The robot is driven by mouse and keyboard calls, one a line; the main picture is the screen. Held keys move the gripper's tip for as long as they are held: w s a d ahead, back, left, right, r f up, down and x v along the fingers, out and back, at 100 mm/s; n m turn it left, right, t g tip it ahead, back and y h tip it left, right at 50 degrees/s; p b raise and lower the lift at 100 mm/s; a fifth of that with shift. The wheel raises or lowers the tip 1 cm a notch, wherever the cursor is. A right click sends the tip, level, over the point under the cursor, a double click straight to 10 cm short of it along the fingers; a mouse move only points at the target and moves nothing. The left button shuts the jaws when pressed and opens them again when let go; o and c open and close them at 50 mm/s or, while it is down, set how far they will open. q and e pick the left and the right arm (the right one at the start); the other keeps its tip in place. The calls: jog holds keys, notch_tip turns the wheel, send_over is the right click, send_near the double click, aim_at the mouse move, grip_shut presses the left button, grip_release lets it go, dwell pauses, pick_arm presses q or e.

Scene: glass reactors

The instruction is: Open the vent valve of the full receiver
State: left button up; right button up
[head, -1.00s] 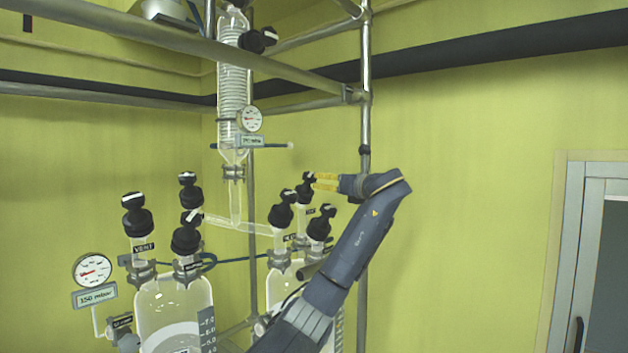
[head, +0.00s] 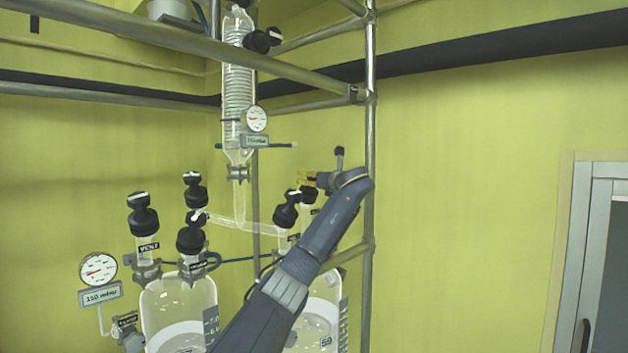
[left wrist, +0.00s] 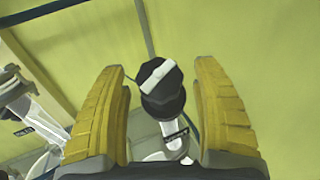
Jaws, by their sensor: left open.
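Two glass receivers stand low in the head view: the left one (head: 180,298) with pale liquid and a valve labelled VENT (head: 143,215), the right one (head: 326,300) partly behind my left arm. The right one carries black-knobbed valves, a front one (head: 287,212) and a rear one (head: 308,197). My left gripper (head: 305,179) has yellow fingers and is at the rear valve's top. In the left wrist view, a black knob with a white bar (left wrist: 160,84) shows between the open fingers, apart from both. The label below it (left wrist: 175,135) is unreadable. My right gripper is out of view.
A glass condenser (head: 238,85) with a gauge (head: 256,118) hangs above, and a glass tube (head: 245,224) runs down towards the receivers. A metal post (head: 370,130) stands close right of my gripper. A pressure gauge (head: 98,270) is at the left. The right side is open.

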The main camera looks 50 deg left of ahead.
pick_arm(q)
jog(key=shift+a, duration=0.15)
jog(key=c, duration=1.3)
